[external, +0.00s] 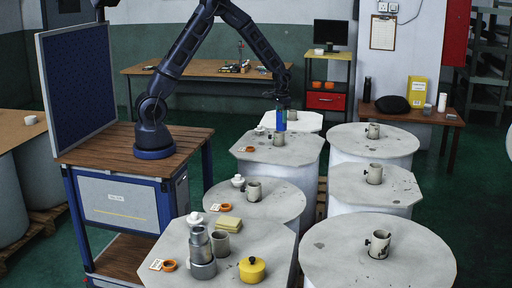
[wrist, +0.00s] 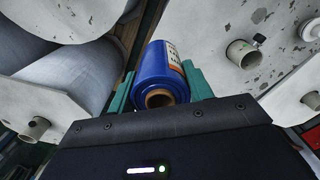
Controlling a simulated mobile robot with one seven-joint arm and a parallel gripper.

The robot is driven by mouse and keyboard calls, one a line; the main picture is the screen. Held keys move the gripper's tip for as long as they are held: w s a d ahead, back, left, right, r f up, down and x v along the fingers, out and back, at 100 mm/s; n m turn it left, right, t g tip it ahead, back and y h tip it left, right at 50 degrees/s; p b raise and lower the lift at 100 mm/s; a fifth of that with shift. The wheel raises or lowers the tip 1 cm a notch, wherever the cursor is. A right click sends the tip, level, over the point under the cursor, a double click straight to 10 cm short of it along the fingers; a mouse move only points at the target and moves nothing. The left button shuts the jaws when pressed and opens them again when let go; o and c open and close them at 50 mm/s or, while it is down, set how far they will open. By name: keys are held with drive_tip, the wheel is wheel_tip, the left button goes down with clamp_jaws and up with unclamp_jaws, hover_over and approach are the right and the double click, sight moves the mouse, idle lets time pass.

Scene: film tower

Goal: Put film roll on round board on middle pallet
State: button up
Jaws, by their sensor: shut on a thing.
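The film roll (external: 281,121) is a blue upright cylinder held in my gripper (external: 281,104). In the wrist view the blue roll (wrist: 167,72), with a brown core and a pale label, sits between my green fingers (wrist: 160,92). The roll is over the far part of an octagonal board (external: 257,151), near its upright core tube (external: 279,139); I cannot tell the exact gap. In the row under my gripper, a round board (external: 275,210) with a core tube (external: 254,191) lies nearer the camera. The pallet beneath it is mostly hidden.
A right-hand row has a near round board (external: 340,260), an octagonal board (external: 345,187) and a far round board (external: 350,145), each with a tube. The nearest left board (external: 270,235) carries cans, a yellow pot (external: 252,270) and sponges. A workbench (external: 160,70) stands behind.

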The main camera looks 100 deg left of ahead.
drive_tip(key=w+d+f+m, duration=0.15)
drive_tip(key=d+m, duration=0.35)
drive_tip(key=d, duration=1.1)
drive_tip(key=w+d+f+m, duration=0.1)
drive_tip(key=w+d+m, duration=0.3)
drive_tip(key=d, duration=1.3)
drive_tip(key=shift+m, duration=0.4)
drive_tip(key=f, duration=1.3)
drive_tip(key=s+f, duration=0.1)
drive_tip(key=f, duration=0.5)
drive_tip(key=shift+f, duration=0.15)
drive_tip(key=shift+f, duration=0.15)
drive_tip(key=o, duration=1.1)
